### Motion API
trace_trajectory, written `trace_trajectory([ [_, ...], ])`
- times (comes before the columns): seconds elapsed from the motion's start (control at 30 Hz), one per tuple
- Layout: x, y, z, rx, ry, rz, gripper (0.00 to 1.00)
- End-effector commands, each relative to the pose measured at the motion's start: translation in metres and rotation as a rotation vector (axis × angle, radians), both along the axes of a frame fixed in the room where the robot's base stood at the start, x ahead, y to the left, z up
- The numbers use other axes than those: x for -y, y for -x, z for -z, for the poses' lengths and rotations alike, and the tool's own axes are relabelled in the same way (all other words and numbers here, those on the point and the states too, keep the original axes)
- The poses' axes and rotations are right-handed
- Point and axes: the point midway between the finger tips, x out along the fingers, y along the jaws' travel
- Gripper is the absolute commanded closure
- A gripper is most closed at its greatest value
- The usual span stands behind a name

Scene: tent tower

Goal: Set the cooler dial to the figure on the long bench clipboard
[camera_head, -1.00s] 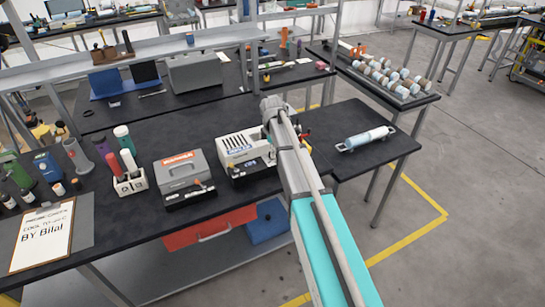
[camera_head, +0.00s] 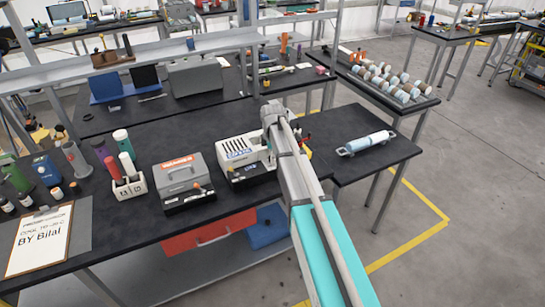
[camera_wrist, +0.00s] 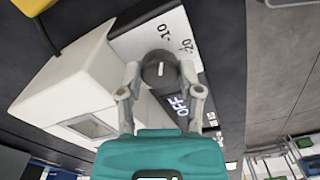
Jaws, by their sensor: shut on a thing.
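The cooler (camera_head: 240,152) is a white box with a vented top on the long bench; my arm hides its right side in the head view. In the wrist view its white body (camera_wrist: 65,85) is at left. The dark round dial (camera_wrist: 160,70) has a short white line, nearly upright in the picture. Marks -10, -20 and OFF surround it. My gripper (camera_wrist: 158,88) is shut on the dial, one finger on each side. The clipboard (camera_head: 38,243) lies at the bench's front left; its sheet seems to read "COOL TO -20 C" and "BY Bilal".
A grey case (camera_head: 186,176) with a red label stands left of the cooler. A white rack (camera_head: 128,187) with bottles is further left. A clear cylinder in a cradle (camera_head: 366,143) lies to the right. The grey floor (camera_head: 470,200) at right is open.

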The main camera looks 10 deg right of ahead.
Motion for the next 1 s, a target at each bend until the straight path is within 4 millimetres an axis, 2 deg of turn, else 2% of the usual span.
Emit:
trace_trajectory([
  [0.47, 0.0, 0.0, 0.0001, 0.0, 0.0, 0.092, 1.0],
  [1.0, 0.0, 0.0003, 0.0001, 0.0, 0.0, 0.526, 1.0],
])
